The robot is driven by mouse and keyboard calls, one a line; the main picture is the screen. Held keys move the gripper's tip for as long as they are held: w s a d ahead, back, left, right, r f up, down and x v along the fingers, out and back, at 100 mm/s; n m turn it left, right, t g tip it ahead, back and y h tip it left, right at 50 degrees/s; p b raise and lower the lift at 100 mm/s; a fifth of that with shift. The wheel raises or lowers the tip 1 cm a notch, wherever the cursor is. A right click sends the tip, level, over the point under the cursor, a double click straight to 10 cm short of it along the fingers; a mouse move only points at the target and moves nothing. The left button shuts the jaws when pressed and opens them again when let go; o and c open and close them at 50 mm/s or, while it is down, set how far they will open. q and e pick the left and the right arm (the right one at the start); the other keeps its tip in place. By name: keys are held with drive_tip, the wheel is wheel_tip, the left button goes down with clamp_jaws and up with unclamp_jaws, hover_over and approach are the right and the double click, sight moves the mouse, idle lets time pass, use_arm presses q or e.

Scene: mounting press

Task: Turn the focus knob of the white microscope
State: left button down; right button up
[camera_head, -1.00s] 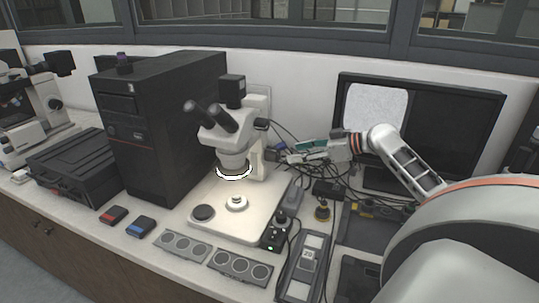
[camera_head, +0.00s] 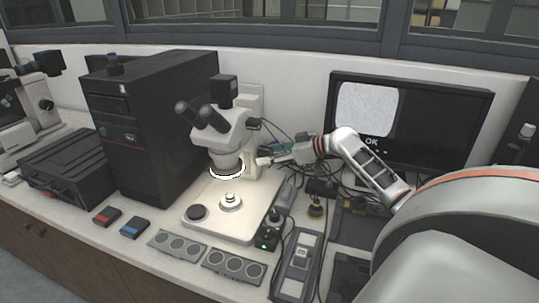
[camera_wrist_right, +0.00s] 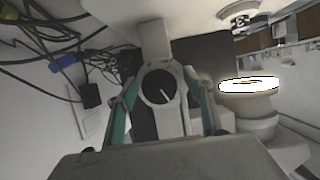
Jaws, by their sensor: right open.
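The white microscope (camera_head: 221,130) stands on its pale base, with two black eyepieces angled up to the left. Its focus knob (camera_wrist_right: 158,87) shows in the right wrist view as a dark round face with a white line. My right gripper (camera_head: 268,160) is at the right side of the microscope's post. In the right wrist view its teal-edged fingers are spread, one on each side of the knob. I cannot tell whether they touch it. My left gripper is out of view.
A black computer tower (camera_head: 150,130) stands left of the microscope. A monitor (camera_head: 440,130) is behind my right arm, with cables (camera_wrist_right: 60,40) behind the post. Grey panels with round dials (camera_head: 233,265) and a small control box (camera_head: 268,238) lie in front.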

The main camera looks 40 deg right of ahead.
drive_tip(key=c, duration=1.1)
drive_tip(key=shift+f+n+t+h+b, duration=0.3)
drive_tip(key=shift+n+h+b, duration=0.2)
drive_tip(key=shift+n+b, duration=0.55)
drive_tip(key=shift+r+b, duration=0.2)
drive_tip(key=shift+b, duration=0.2)
drive_tip(key=shift+r, duration=0.1)
drive_tip(key=o, duration=1.1)
drive_tip(key=shift+s, duration=0.1)
